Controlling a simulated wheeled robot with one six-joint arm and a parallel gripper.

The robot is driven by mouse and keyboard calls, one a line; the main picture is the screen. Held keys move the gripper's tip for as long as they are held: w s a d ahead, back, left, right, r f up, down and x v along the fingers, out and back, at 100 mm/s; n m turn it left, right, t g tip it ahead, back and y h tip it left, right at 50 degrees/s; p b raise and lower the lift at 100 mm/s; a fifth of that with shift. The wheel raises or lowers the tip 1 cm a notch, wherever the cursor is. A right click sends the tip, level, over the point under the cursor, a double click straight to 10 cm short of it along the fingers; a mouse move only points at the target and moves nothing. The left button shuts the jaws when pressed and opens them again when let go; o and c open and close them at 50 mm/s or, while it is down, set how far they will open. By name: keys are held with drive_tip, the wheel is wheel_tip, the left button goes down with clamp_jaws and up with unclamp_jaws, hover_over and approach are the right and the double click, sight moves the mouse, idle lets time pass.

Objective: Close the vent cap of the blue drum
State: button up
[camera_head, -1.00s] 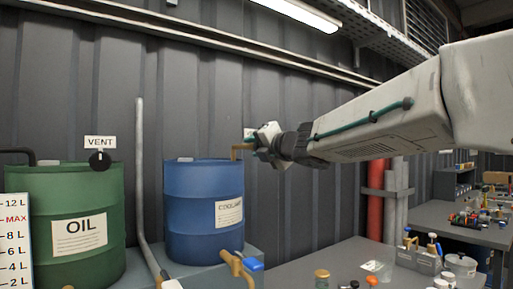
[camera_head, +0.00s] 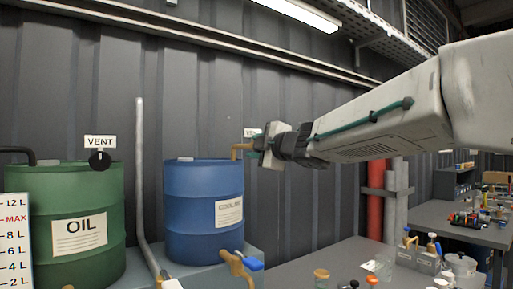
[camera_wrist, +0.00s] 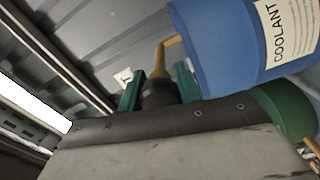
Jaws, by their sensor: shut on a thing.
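The blue drum (camera_head: 204,205) with a COOLANT label stands left of my gripper (camera_head: 260,146). A bent brass vent pipe (camera_head: 240,148) rises at the drum's top right and reaches my gripper. In the wrist view the drum (camera_wrist: 215,50) is at upper right. The brass pipe (camera_wrist: 161,56) leads down between the two green fingers of my gripper (camera_wrist: 160,85). My gripper is shut on a dark vent cap (camera_wrist: 158,88) at the pipe's end. In the head view my gripper hides the cap. How far the cap is turned cannot be told.
A green OIL drum (camera_head: 65,215) with a black vent knob (camera_head: 99,160) stands at left. A grey pipe (camera_head: 140,180) rises between the drums. A brass tap with blue handle (camera_head: 250,264) is below the blue drum. A grey table (camera_head: 300,265) with small items is at lower right.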

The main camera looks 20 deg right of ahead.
drive_tip(key=m, duration=0.6)
drive_tip(key=shift+f, duration=0.15)
drive_tip(key=m, duration=0.7)
drive_tip(key=shift+m, duration=0.3)
drive_tip(key=o, duration=1)
drive_tip(key=s+d, duration=0.1)
drive_tip(key=s, duration=0.6)
drive_tip(key=shift+s+d, duration=0.2)
drive_tip(key=shift+s, duration=0.15)
